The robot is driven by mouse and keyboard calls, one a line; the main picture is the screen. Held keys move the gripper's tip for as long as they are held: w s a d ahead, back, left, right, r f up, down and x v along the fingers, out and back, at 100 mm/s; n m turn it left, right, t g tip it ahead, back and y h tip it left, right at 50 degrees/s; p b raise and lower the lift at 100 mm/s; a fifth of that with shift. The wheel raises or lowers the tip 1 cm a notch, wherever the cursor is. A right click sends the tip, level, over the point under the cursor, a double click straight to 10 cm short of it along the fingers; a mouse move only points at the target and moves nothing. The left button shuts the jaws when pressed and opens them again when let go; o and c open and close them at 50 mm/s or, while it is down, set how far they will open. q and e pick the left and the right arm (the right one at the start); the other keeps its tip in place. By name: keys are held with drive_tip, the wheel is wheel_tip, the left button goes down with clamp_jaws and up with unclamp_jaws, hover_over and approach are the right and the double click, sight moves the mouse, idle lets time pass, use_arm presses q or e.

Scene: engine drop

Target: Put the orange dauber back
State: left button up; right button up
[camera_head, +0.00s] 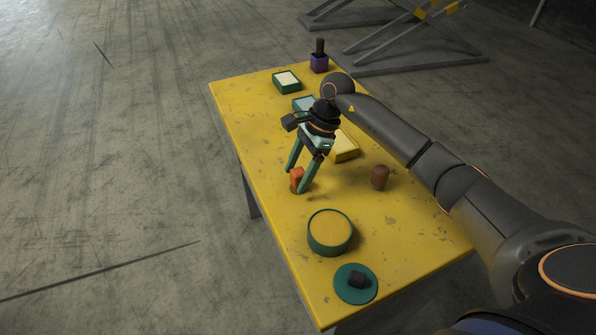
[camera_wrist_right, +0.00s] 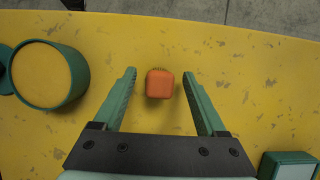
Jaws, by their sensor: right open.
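The orange dauber (camera_head: 297,175) is a small orange block with rounded edges, standing on the yellow table near its left edge in the head view. My right gripper (camera_head: 299,180) is open, fingers pointing down at the dauber. In the right wrist view the dauber lies between the two open fingers (camera_wrist_right: 159,76), with a gap on each side. I cannot tell how far the fingertips are above the table. My left gripper is not in view.
A brown cylinder (camera_head: 380,177) stands right of the dauber. A round green tub (camera_head: 330,240) and a green disc with a dark knob (camera_head: 345,294) are nearer. Shallow trays, including a yellow one (camera_head: 346,153), and a purple holder (camera_head: 319,64) lie farther back.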

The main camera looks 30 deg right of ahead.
drive_tip(key=b+v, duration=0.1)
drive_tip(key=v, duration=1.1)
drive_tip(key=shift+r, duration=0.25)
drive_tip(key=shift+s+d, duration=0.1)
